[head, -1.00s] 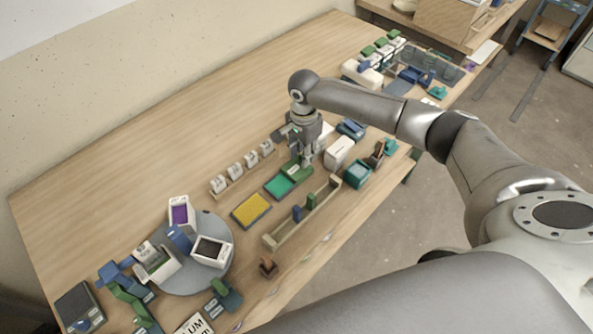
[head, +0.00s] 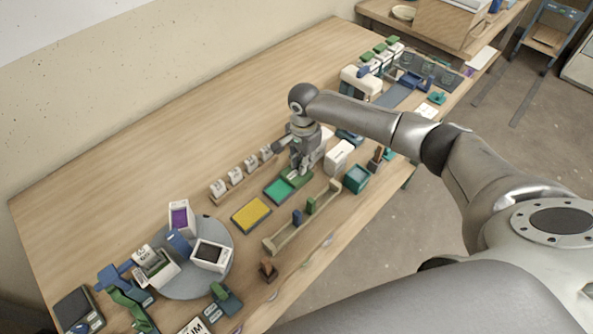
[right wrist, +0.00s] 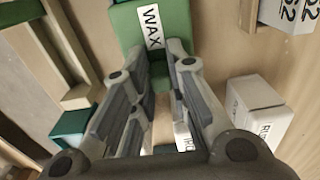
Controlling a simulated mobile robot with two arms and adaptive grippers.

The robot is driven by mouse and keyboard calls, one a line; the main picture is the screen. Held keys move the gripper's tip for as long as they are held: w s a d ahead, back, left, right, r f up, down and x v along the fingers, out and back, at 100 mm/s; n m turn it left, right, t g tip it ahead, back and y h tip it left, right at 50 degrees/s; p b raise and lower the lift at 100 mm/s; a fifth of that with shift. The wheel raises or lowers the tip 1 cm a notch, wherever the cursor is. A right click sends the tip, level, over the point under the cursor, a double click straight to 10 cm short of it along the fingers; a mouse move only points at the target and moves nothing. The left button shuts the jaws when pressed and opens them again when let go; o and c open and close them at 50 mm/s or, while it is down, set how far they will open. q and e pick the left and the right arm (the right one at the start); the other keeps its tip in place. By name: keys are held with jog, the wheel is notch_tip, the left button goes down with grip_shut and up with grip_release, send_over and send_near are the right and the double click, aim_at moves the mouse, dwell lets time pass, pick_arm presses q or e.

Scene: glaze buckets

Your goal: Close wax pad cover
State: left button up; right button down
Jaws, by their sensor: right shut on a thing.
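The wax pad's green surface (head: 279,188) lies in a dark frame on the table, in the middle of the head view. Its green cover (head: 298,179) is at the pad's far right end, partly hidden by my right gripper (head: 297,170). In the right wrist view the green cover (right wrist: 176,20) has a white WAX label and lies just beyond the fingertips. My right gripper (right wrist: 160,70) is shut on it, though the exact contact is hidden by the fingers. The pad surface is uncovered. My left gripper is not in view.
A yellow pad (head: 251,215) lies left of the wax pad. A low wooden rack (head: 283,240) runs along the front side. A white box (head: 339,156) and a teal box (head: 357,178) stand to the right. Small white boxes (head: 235,176) stand behind on a strip.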

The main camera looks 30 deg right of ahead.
aim_at(293, 177)
jog(key=shift+s+f, duration=0.25)
jog(key=shift+f, duration=0.2)
jog(key=shift+s+a+r+p, duration=0.15)
jog(key=shift+s+a+p, duration=0.1)
jog(key=shift+a+p, duration=0.45)
jog(key=a+p, duration=0.1)
jog(key=s+a+p, duration=0.1)
jog(key=shift+a+p, duration=0.3)
jog(key=shift+s+a+p, duration=0.2)
jog(key=shift+a+p, duration=0.2)
jog(key=shift+a, duration=0.1)
jog(key=shift+s+a+p, duration=0.15)
jog(key=shift+a+p, duration=0.2)
jog(key=shift+a, duration=0.15)
jog(key=c, duration=1.5)
grip_release()
jog(key=shift+f, duration=0.2)
